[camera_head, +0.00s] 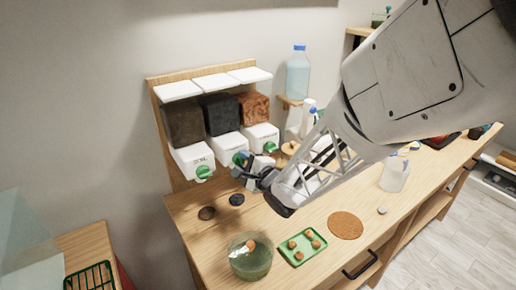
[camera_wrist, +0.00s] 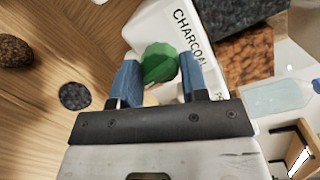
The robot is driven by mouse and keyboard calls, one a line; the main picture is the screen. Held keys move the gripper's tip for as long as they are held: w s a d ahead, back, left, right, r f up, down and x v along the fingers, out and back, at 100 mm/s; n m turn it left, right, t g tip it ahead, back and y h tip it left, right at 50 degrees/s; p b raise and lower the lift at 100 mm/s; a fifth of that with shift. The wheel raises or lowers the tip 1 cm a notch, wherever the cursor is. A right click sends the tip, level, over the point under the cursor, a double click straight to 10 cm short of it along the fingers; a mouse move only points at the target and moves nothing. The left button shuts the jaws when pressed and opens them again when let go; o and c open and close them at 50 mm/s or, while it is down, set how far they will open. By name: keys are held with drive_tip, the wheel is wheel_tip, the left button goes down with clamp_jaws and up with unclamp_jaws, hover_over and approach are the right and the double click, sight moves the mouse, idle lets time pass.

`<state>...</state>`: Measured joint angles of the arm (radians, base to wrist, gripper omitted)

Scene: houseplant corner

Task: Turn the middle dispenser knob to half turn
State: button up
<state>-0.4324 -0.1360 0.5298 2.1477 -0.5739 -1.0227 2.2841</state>
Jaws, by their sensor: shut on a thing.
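The dispenser has three white-fronted bins under white lids, with a green knob on each. The middle bin (camera_head: 226,145) holds dark material and reads CHARCOAL in the wrist view (camera_wrist: 153,22). Its green knob (camera_wrist: 159,63) sits between the two blue fingertips of my gripper (camera_wrist: 157,80), which is shut on it. In the head view my gripper (camera_head: 250,168) is at the middle knob (camera_head: 240,158) and partly covers it. The left knob (camera_head: 204,172) and the right knob (camera_head: 270,147) are clear of the gripper. The middle knob's exact turn angle is hard to tell.
A dark pile (camera_head: 237,199) and a brown pile (camera_head: 207,213) lie on the wooden counter below the bins. A glass bowl (camera_head: 250,262), a green tray (camera_head: 302,247) with several small pots and a cork mat (camera_head: 345,226) stand in front. A blue bottle (camera_head: 298,75) stands behind.

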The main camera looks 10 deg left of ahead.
drive_tip(key=shift+m, duration=1)
drive_tip(key=o, duration=0.9)
drive_tip(key=shift+d, duration=0.1)
drive_tip(key=shift+v, duration=3.85)
drive_tip(key=shift+w, duration=0.1)
